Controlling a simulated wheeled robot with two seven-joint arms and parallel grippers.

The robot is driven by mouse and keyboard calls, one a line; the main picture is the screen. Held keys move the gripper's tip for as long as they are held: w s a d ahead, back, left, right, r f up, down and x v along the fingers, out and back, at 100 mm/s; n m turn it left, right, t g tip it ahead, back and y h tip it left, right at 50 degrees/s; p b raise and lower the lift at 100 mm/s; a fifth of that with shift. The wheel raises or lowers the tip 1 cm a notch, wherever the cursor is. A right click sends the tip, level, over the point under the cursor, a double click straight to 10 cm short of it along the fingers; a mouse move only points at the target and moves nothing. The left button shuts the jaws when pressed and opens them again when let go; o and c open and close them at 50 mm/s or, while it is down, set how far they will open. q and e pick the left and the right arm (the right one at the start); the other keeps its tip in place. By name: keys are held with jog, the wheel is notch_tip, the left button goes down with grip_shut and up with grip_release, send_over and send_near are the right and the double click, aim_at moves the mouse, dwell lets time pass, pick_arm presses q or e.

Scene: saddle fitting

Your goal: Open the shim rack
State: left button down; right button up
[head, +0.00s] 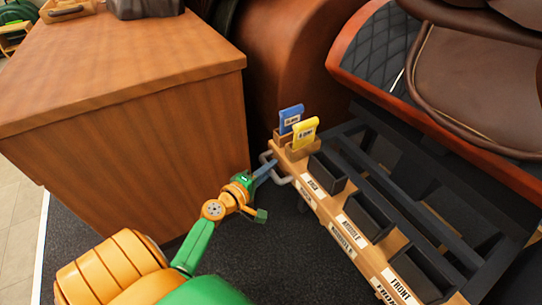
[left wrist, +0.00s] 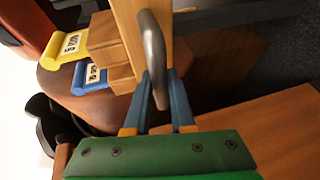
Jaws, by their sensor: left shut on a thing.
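The shim rack (head: 322,207) is a long wooden bar with dark open bins and white labels, two reading MIDDLE and FRONT. My left gripper (head: 268,169) is shut on this handle. In the left wrist view its blue fingers (left wrist: 161,88) are on either side of the curved handle (left wrist: 153,48). A blue shim (head: 291,115) and a yellow shim (head: 303,138) stand upright in wooden slots at that end. My right gripper is not in view.
A wooden cabinet (head: 130,150) stands left of the rack, close to my left arm. A dark slatted frame (head: 400,190) lies behind the bins. A brown saddle (head: 475,85) with a dark quilted pad is at the upper right. Dark carpet shows in front of the rack.

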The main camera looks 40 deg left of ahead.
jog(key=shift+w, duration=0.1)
pick_arm(q)
jog(key=c, duration=0.8)
grip_release()
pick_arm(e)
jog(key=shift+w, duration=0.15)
pick_arm(q)
jog(key=shift+o, duration=0.2)
